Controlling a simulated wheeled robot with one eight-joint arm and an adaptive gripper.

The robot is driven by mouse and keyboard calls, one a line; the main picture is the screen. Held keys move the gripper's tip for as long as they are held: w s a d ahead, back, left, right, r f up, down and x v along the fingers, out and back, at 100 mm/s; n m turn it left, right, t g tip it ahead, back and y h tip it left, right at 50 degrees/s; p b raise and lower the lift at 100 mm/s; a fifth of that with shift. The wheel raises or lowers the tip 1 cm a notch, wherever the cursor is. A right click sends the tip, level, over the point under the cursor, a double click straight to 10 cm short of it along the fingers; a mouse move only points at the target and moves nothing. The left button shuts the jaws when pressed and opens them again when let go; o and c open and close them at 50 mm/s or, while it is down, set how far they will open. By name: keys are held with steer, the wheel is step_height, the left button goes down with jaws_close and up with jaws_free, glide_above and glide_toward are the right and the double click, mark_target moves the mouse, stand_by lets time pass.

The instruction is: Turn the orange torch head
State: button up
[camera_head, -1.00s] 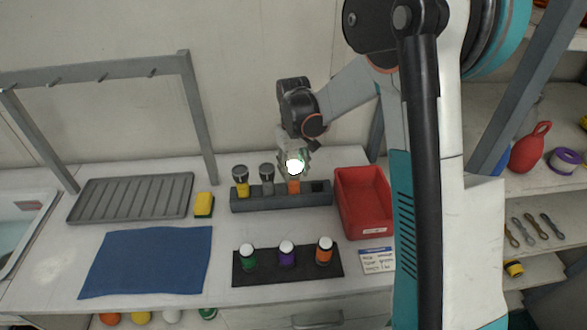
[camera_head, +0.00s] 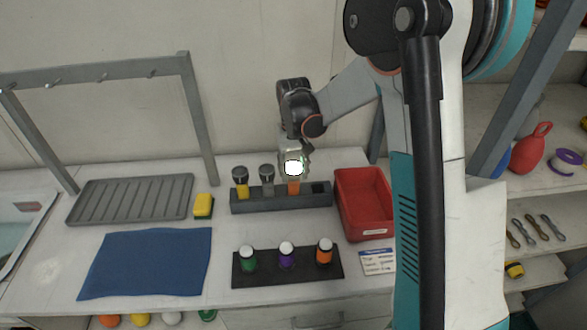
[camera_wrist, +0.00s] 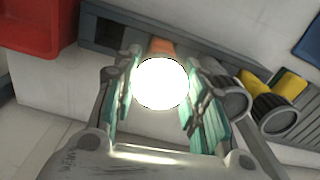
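The orange torch (camera_head: 294,187) stands upright in the dark grey rack (camera_head: 263,205), third from the left. Its head (camera_wrist: 160,84) shows as a bright white glowing disc, so the torch is lit. A strip of its orange body (camera_wrist: 161,46) shows above the glow in the wrist view. My gripper (camera_wrist: 160,92) is over the torch from above, its two teal-padded fingers on opposite sides of the head and closed against it. The glare and fingers hide the head's outline. A yellow torch (camera_head: 241,186) and a grey torch (camera_head: 267,182) stand to its left.
The rack's right slot (camera_head: 319,187) is empty. A red tray (camera_head: 365,207) stands just right of the rack. In front, several capped bottles stand on a black mat (camera_head: 268,273). A yellow sponge (camera_head: 204,205) and a blue cloth (camera_head: 147,262) lie left.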

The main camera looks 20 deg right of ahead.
steer(key=o, duration=0.4)
steer(key=shift+o, duration=0.2)
